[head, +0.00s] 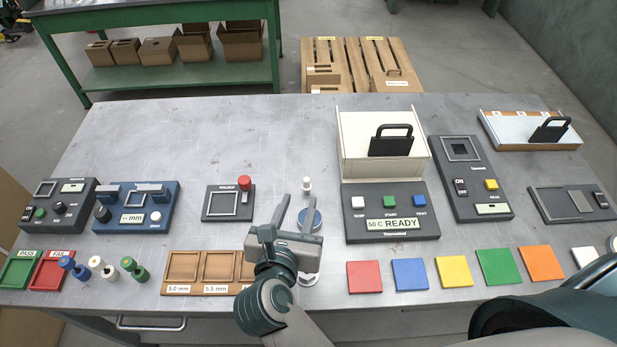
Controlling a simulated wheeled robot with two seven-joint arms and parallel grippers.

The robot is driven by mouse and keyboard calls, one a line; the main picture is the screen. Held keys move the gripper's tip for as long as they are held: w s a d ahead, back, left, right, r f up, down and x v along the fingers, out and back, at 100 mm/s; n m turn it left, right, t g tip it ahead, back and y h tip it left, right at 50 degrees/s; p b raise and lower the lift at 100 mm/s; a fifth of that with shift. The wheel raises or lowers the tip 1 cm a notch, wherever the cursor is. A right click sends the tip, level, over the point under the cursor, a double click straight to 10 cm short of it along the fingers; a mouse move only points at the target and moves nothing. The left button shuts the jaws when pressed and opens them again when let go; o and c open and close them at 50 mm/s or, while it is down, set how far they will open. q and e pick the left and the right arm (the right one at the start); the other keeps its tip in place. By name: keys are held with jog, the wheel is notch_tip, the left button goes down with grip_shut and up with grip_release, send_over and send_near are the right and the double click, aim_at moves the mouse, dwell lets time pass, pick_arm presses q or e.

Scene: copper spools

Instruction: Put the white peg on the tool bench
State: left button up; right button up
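A small white peg (307,185) stands upright on the grey metal bench (270,140), near the middle. A white dumbbell-shaped piece (103,267) lies at the front left between a blue one (74,267) and a green one (134,269). My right gripper (298,203) reaches in from the bottom, fingers spread and pointing away from me. Its fingertips are just short of the upright white peg in the picture, and nothing shows gripped between them. Whether they touch the bench is unclear. My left gripper is not in view.
A round blue-topped item (312,223) sits partly hidden behind the right finger. A wooden tray (183,267) is left of my gripper, partly covered by it. A black device with a red knob (228,204) and a READY-display machine (391,212) flank the peg. The bench's back middle is clear.

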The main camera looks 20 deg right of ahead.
aim_at(307, 182)
jog(key=shift+s+a+f+g, duration=0.2)
jog(key=shift+f+g, duration=0.1)
jog(key=shift+f, duration=0.2)
jog(key=p+x, duration=0.4)
jog(key=x, duration=0.7)
jog(key=shift+r, duration=0.15)
jog(key=shift+w+d+f, duration=0.25)
jog(key=shift+w+f, duration=0.1)
jog(key=shift+w, duration=0.2)
